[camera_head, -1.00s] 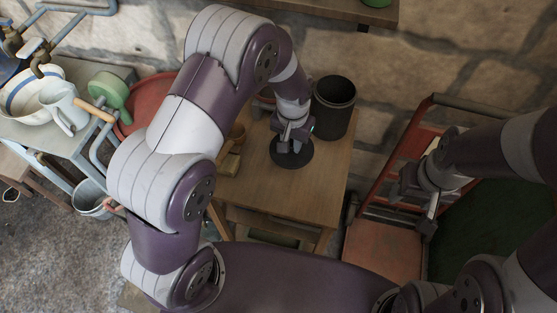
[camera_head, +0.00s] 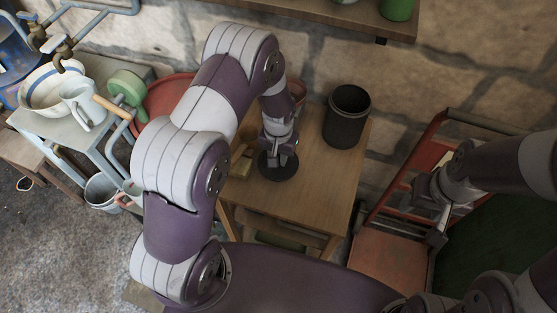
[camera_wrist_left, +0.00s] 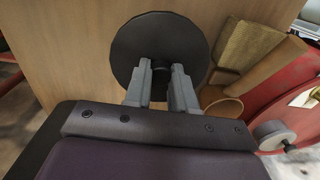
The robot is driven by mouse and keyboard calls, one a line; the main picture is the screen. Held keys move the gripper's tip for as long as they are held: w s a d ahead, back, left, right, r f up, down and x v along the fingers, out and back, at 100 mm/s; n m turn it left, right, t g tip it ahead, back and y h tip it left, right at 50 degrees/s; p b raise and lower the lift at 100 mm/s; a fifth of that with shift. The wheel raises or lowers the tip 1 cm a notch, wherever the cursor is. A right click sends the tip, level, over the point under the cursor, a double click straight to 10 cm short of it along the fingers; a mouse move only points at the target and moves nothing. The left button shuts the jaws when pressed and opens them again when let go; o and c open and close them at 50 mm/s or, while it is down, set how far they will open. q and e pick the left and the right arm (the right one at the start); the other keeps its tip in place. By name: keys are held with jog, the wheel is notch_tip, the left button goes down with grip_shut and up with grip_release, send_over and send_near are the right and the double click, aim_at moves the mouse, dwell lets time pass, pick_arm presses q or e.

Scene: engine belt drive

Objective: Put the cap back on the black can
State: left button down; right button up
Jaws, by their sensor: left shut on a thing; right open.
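The black can (camera_head: 345,128) stands upright on the wooden table, its open top facing up. The cap, a flat black disc (camera_head: 278,172), is left of and nearer than the can; it also shows in the left wrist view (camera_wrist_left: 160,35). My left gripper (camera_head: 279,157) is above the cap. In the left wrist view, its fingers (camera_wrist_left: 160,88) are shut on the cap's small middle knob. The cap looks roughly level, apart from the can. I cannot tell whether it touches the table. My right gripper (camera_head: 440,215) is open and empty, off to the right.
The wooden table (camera_head: 320,185) is clear between cap and can. A yellowish block (camera_wrist_left: 245,45) and a brown cup-like piece (camera_wrist_left: 222,108) lie close beside the cap. A red hand truck (camera_head: 390,250) stands right of the table. A shelf (camera_head: 340,16) hangs above.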

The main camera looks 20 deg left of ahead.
pick_arm(q)
jog(key=shift+f, duration=1.7)
jog(key=c, duration=0.9)
grip_release()
jog(key=shift+c, duration=0.2)
